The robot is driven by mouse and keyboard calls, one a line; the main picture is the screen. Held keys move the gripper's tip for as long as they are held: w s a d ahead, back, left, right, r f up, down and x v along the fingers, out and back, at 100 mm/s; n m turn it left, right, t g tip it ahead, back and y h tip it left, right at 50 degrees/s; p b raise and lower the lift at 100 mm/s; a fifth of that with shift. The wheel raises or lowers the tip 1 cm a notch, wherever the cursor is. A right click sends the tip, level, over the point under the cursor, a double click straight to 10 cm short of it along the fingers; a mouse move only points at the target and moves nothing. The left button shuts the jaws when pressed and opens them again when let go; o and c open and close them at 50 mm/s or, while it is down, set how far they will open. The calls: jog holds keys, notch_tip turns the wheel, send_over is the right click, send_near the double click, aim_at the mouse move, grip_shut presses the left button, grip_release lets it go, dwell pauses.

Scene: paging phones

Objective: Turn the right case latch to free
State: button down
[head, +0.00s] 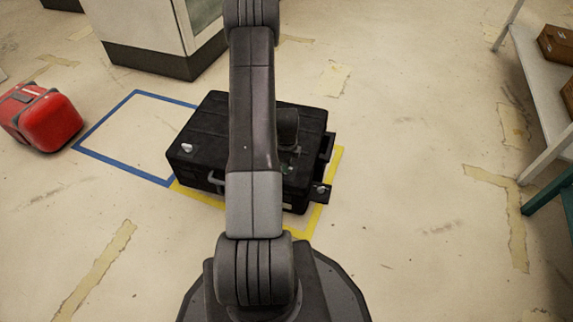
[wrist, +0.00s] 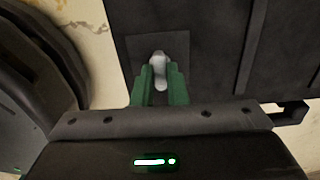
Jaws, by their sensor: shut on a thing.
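The black case (head: 205,125) lies flat on the floor, with its handle (head: 215,181) on the near side. One silvery latch (head: 187,148) shows on the left of its top. The right latch (wrist: 159,58) is a pale grey knob on a dark square plate in the wrist view. My gripper's green fingers (wrist: 160,80) are shut on this right latch, one on each side. In the head view my arm covers the middle of the case, and the right latch is hidden.
Yellow tape (head: 327,196) outlines the floor under the case, and an empty blue tape outline (head: 107,165) lies to its left. A red case (head: 48,122) is at far left. A cabinet (head: 150,62) stands behind; a shelf (head: 540,85) with boxes is at right.

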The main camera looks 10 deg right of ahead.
jog(key=c, duration=1.4)
grip_release()
jog(key=shift+c, duration=0.2)
jog(key=shift+r, duration=0.15)
notch_tip(320, 180, up, 14)
jog(key=p, duration=0.4)
jog(key=shift+f+p, duration=0.25)
jog(key=shift+p, duration=0.05)
jog(key=shift+f, duration=0.1)
notch_tip(320, 180, down, 14)
jog(key=b, duration=0.4)
jog(key=shift+r+b, duration=0.2)
jog(key=shift+b, duration=0.1)
